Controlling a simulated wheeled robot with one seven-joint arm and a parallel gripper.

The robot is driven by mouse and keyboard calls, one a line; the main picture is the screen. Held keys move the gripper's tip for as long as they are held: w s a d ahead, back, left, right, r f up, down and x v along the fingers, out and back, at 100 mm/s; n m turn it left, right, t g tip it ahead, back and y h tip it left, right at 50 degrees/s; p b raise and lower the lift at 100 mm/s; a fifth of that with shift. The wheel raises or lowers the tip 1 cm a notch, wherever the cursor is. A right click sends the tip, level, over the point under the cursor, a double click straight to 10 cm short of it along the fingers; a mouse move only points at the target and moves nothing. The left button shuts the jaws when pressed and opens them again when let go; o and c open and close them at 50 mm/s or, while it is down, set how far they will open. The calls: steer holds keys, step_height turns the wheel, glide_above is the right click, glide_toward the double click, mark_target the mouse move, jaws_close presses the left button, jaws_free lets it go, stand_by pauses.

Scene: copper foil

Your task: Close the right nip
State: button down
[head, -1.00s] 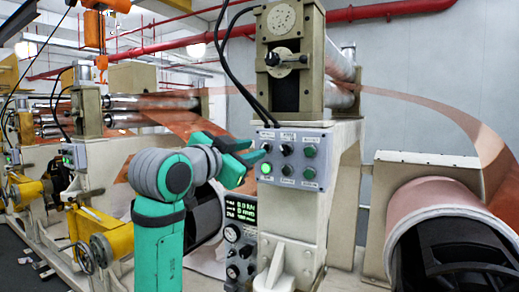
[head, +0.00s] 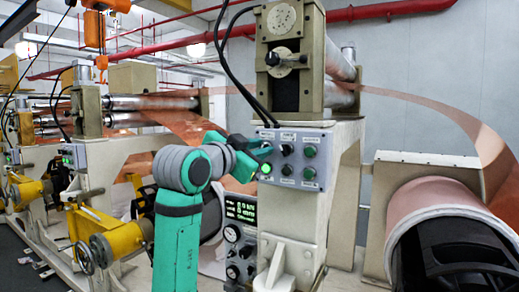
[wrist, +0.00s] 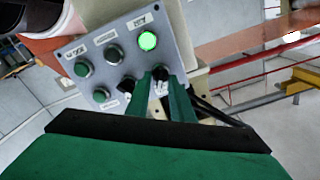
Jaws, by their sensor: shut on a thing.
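The grey control panel (head: 297,157) is on the front of the right roller stand, with a lit green button (head: 266,168) at its lower left. My gripper (head: 266,150) is at the panel's upper-left control. In the wrist view, which shows the panel turned round, the fingers (wrist: 162,88) are shut on a black selector knob (wrist: 160,74). A second black knob (head: 286,149) and green buttons sit beside it.
Copper foil (head: 410,97) runs from the nip to a large roll (head: 440,198) at right. Black cables (head: 240,85) hang above the panel. Another roller stand (head: 88,112) with yellow parts is at left.

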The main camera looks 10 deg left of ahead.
steer(key=shift+n, duration=0.3)
steer(key=n, duration=0.5)
steer(key=shift+a+n, duration=0.1)
steer(key=shift+n, duration=0.2)
steer(key=n, duration=0.5)
steer(key=shift+a+f+n, duration=0.1)
steer(key=shift+a+n, duration=0.05)
steer(key=shift+n, duration=0.15)
steer(key=c, duration=1.9)
jaws_free()
steer(key=v, duration=1)
steer(key=shift+s+a, duration=0.15)
steer(key=shift+s, duration=0.2)
